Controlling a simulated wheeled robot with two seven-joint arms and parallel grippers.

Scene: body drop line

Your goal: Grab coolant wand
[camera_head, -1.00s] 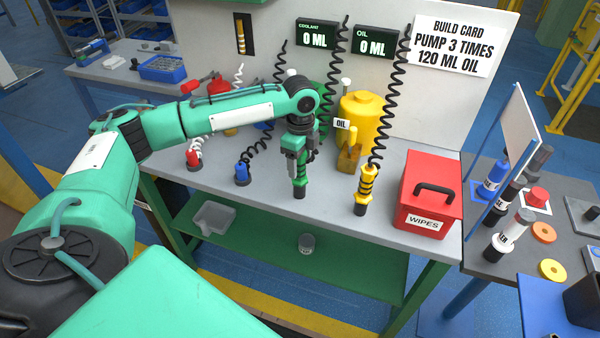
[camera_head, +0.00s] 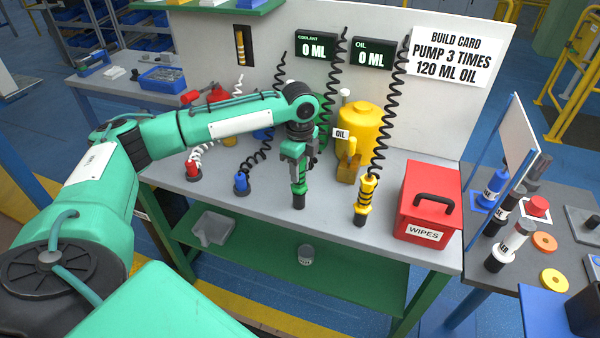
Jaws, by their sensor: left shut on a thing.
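The coolant wand (camera_head: 299,189) is green with black bands and a black lower end. It stands upright near the front of the grey bench. My left gripper (camera_head: 298,163) points down and is shut on the wand's upper part, which the jaws partly hide. A black coiled cord (camera_head: 325,105) runs up behind the gripper towards the coolant display (camera_head: 316,46), which reads 0 ML. Whether the wand's lower end touches the bench is hard to tell. My right gripper is not in view.
A yellow-and-black wand (camera_head: 365,200) with a coiled cord stands right of the gripper, before the yellow oil container (camera_head: 357,128). A red wipes box (camera_head: 428,205) is further right. Blue (camera_head: 241,183) and red (camera_head: 193,170) wands stand left. A green shelf (camera_head: 270,258) lies below.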

